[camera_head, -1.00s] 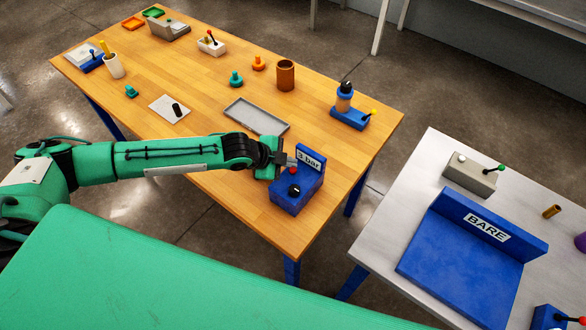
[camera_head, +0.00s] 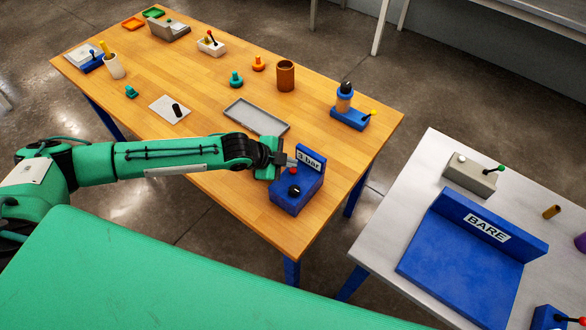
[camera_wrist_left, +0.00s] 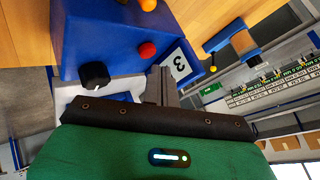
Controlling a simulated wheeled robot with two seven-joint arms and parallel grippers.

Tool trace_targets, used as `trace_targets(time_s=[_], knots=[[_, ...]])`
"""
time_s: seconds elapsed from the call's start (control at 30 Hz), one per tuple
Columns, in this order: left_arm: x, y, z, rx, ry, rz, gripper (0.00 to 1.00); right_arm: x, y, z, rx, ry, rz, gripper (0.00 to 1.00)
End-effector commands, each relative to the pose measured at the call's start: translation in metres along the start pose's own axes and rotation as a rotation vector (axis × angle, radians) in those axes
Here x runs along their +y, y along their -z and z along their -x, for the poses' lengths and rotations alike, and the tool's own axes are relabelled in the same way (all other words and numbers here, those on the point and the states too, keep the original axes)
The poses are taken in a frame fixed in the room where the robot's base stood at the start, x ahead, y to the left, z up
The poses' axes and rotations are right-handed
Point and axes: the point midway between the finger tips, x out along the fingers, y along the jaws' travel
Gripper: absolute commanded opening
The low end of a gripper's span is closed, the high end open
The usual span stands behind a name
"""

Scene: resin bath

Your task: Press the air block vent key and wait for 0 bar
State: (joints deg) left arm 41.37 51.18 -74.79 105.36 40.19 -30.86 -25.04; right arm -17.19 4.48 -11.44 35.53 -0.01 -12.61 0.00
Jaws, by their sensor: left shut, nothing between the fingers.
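The air block (camera_head: 297,200) is a blue box near the right front edge of the wooden table. It carries a red key (camera_head: 292,171), a black knob (camera_head: 294,190) and an upright display plate (camera_head: 310,161) that appears to read 3 bar. My left gripper (camera_head: 287,160) is shut and empty, with its tips right by the red key and the plate. In the left wrist view the shut fingers (camera_wrist_left: 160,84) end just beside the red key (camera_wrist_left: 147,50), with a 3 on the plate (camera_wrist_left: 178,62). I cannot tell whether they touch the key. My right gripper is out of view.
A grey tray (camera_head: 240,113) lies behind my left forearm. A blue stand (camera_head: 350,117) with a yellow-tipped lever is at the table's right corner. A separate light table (camera_head: 375,240) with a blue BARE fixture (camera_head: 450,268) stands to the right, across a gap.

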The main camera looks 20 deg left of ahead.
Motion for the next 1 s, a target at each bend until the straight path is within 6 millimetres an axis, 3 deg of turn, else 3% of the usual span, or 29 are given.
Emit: trace_targets(time_s=[1.0], knots=[[0.0041,-0.0041,-0.0057,0.0,0.0,0.0,0.0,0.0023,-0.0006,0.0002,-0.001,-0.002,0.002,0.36]])
